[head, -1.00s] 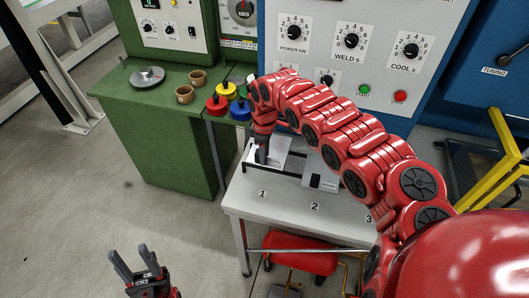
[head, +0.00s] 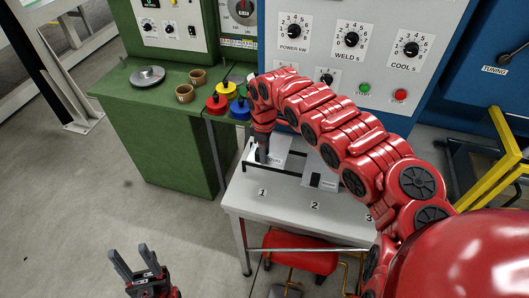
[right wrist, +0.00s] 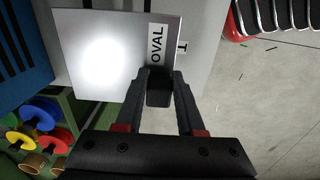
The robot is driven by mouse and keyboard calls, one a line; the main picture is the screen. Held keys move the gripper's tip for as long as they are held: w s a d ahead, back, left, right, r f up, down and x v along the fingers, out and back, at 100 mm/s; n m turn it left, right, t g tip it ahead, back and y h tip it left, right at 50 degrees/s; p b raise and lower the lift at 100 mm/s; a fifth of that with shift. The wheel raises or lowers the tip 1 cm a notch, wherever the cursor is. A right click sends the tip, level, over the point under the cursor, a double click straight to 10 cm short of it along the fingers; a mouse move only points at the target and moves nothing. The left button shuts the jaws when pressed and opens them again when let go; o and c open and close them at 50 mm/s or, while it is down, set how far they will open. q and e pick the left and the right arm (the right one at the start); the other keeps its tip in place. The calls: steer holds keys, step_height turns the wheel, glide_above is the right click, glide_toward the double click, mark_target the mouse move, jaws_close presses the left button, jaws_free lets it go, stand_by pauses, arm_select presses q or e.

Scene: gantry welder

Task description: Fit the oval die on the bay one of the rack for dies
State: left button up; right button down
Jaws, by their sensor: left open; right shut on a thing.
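The oval die is a pale plate with a dark grip and an "OVAL" label. It is at the left end of the rack in the head view (head: 273,158) and fills the upper left of the right wrist view (right wrist: 85,75). My right gripper (right wrist: 158,90) is shut on the die's dark grip; it also shows in the head view (head: 263,152). The rack for dies (head: 247,157) has a dark frame on the white table, above the number 1 (head: 262,192). The arm hides part of it, and I cannot tell whether the die is seated. My left gripper (head: 132,260) is open and empty over the floor.
Another pale die (head: 322,180) stands by number 2 on the white table (head: 285,205). A green bench (head: 150,125) at left holds cups and coloured discs. The blue and grey welder panel (head: 365,60) rises behind. A red stool (head: 300,258) is under the table's front.

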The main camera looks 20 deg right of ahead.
steer(key=shift+d, duration=0.1)
steer(key=shift+f, duration=0.2)
stand_by(0.4)
steer(key=shift+f+b, duration=1)
steer(key=shift+f, duration=0.8)
steer(key=shift+f+b, duration=0.95)
steer(key=shift+f, duration=0.25)
steer(key=shift+c, duration=2.2)
jaws_free()
steer(key=shift+r, duration=0.1)
